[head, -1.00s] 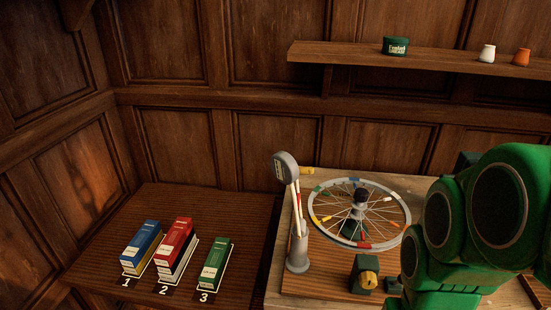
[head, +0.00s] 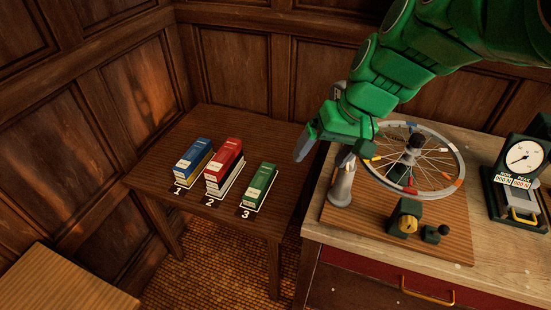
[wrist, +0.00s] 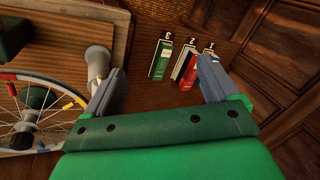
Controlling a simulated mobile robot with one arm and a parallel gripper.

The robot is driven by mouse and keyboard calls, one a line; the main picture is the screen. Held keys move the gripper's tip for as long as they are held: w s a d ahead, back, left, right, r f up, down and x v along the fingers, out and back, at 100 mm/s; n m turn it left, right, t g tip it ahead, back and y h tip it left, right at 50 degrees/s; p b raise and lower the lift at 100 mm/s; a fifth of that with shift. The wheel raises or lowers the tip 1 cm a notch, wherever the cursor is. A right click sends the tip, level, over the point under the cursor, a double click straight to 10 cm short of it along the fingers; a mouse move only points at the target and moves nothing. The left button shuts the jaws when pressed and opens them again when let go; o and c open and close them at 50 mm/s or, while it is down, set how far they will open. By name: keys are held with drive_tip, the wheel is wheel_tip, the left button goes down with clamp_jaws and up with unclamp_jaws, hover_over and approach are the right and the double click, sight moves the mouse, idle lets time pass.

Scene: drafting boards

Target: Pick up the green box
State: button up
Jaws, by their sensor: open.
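The green box (head: 261,183) lies on the dark wooden side table (head: 150,171), on the spot marked 3, right of the red and blue boxes. It also shows in the wrist view (wrist: 161,60), beyond and between my fingers. My gripper (head: 310,143) is above and to the right of the green box, near the table's back right, apart from it. In the wrist view my gripper (wrist: 160,85) has its two grey fingers spread wide with nothing between them.
A red box (head: 225,160) on spot 2 and a blue box (head: 194,158) on spot 1 stand beside the green box. A workbench (head: 470,265) with a spoked wheel (head: 440,187) and a grey post (head: 342,183) stands to the right. The side table's front strip is clear.

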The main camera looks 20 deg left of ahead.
drive_tip(key=w+a+r+n+y, duration=0.1)
drive_tip(key=w+a+n, duration=0.15)
drive_tip(key=a, duration=0.55)
drive_tip(key=w+a+r+n+y, duration=0.1)
drive_tip(key=w+a, duration=0.2)
drive_tip(key=a, duration=0.5)
drive_tip(key=n+t+h, duration=0.2)
drive_tip(key=n+h, duration=0.4)
drive_tip(key=n, duration=2)
hover_over(260, 181)
drive_tip(key=f, duration=3.3)
drive_tip(key=shift+s+d+f, duration=0.2)
drive_tip(key=shift+s, duration=0.05)
drive_tip(key=shift+w+f+n, duration=0.15)
drive_tip(key=shift+f+n, duration=0.3)
drive_tip(key=shift+f, duration=0.35)
wheel_tip(260, 181, down, 2)
drive_tip(key=shift+w+a+f, duration=0.1)
drive_tip(key=shift+w, duration=0.05)
drive_tip(key=shift+a+f, duration=0.2)
drive_tip(key=shift+f, duration=2.35)
